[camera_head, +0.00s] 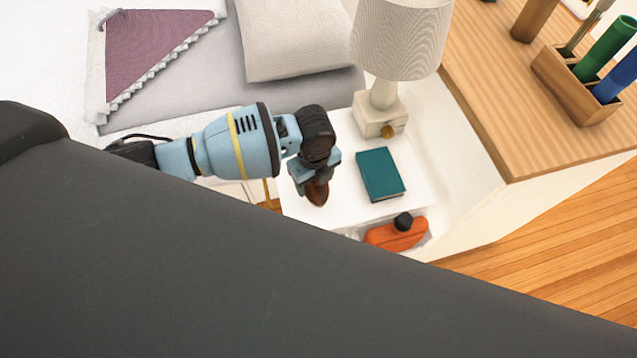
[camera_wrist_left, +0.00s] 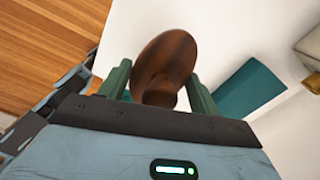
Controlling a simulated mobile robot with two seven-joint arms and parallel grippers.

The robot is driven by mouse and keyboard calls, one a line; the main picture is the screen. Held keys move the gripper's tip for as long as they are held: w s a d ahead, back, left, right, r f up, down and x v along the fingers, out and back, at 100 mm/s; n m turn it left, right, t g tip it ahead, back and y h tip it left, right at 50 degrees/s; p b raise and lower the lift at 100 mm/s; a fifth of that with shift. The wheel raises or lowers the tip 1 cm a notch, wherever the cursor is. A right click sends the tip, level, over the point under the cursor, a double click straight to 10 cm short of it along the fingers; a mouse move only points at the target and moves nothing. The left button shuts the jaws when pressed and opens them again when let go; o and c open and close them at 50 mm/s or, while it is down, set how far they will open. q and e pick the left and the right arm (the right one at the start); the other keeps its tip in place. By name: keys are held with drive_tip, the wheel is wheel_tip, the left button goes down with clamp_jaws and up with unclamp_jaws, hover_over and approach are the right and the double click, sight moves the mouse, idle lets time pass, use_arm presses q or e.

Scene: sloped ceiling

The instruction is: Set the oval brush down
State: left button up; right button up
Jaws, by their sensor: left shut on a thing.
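The oval brush (camera_wrist_left: 168,62) is dark brown wood. In the left wrist view it sits between the two green fingers of my left gripper (camera_wrist_left: 160,85), which is shut on it. In the head view the brush (camera_head: 316,192) shows below my left gripper (camera_head: 315,178), over the left part of the white nightstand top (camera_head: 340,205). I cannot tell whether the brush touches the surface. My right gripper is not in view.
A teal book (camera_head: 380,174) lies on the nightstand right of the brush. A lamp (camera_head: 383,110) stands behind it. An orange object with a black cap (camera_head: 397,233) is at the front. A bed (camera_head: 180,100) lies left, a wooden desk (camera_head: 510,90) right.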

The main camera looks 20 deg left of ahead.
use_arm(q)
drive_tip(key=shift+w+d, duration=0.1)
drive_tip(key=shift+w, duration=0.05)
drive_tip(key=shift+w+d+f, duration=0.1)
drive_tip(key=shift+f, duration=0.8)
drive_tip(key=shift+w+d+f, duration=0.1)
drive_tip(key=shift+f, duration=0.75)
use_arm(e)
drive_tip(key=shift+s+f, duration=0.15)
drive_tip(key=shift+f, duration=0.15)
use_arm(q)
drive_tip(key=shift+b, duration=0.3)
drive_tip(key=shift+f, duration=0.2)
drive_tip(key=o, duration=1)
drive_tip(key=shift+o, duration=0.2)
drive_tip(key=shift+r, duration=0.15)
wheel_tip(320, 180, up, 11)
drive_tip(key=shift+f+p, duration=0.15)
drive_tip(key=shift+p, duration=0.75)
drive_tip(key=shift+r, duration=0.7)
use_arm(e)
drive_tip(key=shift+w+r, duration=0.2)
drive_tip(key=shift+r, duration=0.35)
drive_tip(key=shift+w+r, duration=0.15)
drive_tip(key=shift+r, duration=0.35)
